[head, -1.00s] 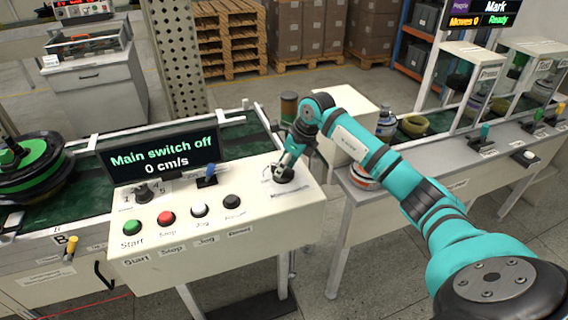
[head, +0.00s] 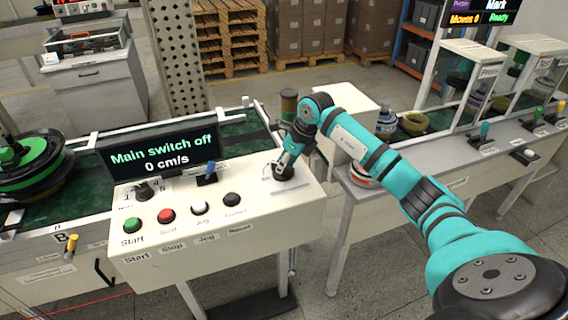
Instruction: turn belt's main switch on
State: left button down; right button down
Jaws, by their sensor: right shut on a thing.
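The belt's control panel (head: 270,215) is a cream box with a screen (head: 160,153) that reads "Main switch off" and "0 cm/s". The main switch (head: 283,173) is a dark knob at the panel's far right corner, mostly hidden by my right gripper. My right gripper (head: 286,167) reaches down from the right and is shut on the main switch. The switch's exact angle cannot be made out. My left gripper is not in view.
The panel also bears a green start button (head: 133,224), a red stop button (head: 166,216), a white jog button (head: 199,208), a black button (head: 232,200), a blue lever (head: 207,176) and a dark knob (head: 144,192). The green belt (head: 240,137) runs behind.

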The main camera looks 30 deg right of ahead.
jog(key=m+h, duration=0.1)
jog(key=m, duration=0.3)
jog(key=shift+t+b, duration=0.3)
jog(key=shift+t, duration=0.1)
jog(key=shift+a+m+h+b, duration=0.1)
jog(key=shift+m+h+b, duration=0.8)
jog(key=shift+m, duration=1.3)
jog(key=shift+h, duration=0.3)
jog(key=c, duration=1.2)
grip_release()
jog(key=shift+c, duration=0.2)
jog(key=shift+r, duration=0.1)
jog(key=v, duration=1.2)
